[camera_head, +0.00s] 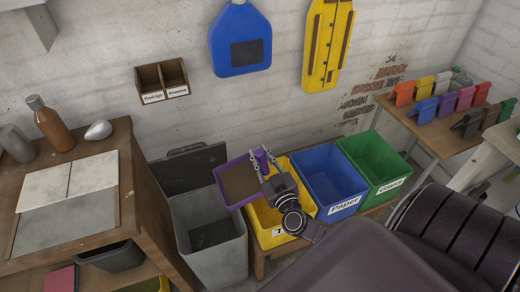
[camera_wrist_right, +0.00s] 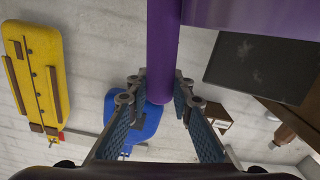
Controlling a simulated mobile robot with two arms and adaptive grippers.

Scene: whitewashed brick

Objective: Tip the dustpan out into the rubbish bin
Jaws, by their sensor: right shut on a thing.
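A purple dustpan (camera_head: 226,195) with a brownish inside is held in the air. In the head view it overlaps the right edge of the open grey rubbish bin (camera_head: 222,262) and the yellow bin's left corner. It looks roughly level, and I cannot make out what lies in it. My right gripper (camera_head: 264,160) is shut on its handle, and the purple handle (camera_wrist_right: 162,50) runs between the fingers in the right wrist view. The rubbish bin's dark lid (camera_head: 188,170) stands raised behind it. The bin's inside is partly shadowed. My left gripper is not in view.
A yellow bin (camera_head: 257,209), a blue paper bin (camera_head: 328,180) and a green glass bin (camera_head: 373,160) stand to the right on a low bench. A wooden cabinet (camera_head: 125,160) with a bottle (camera_head: 50,122) stands close on the left. The brick wall is behind.

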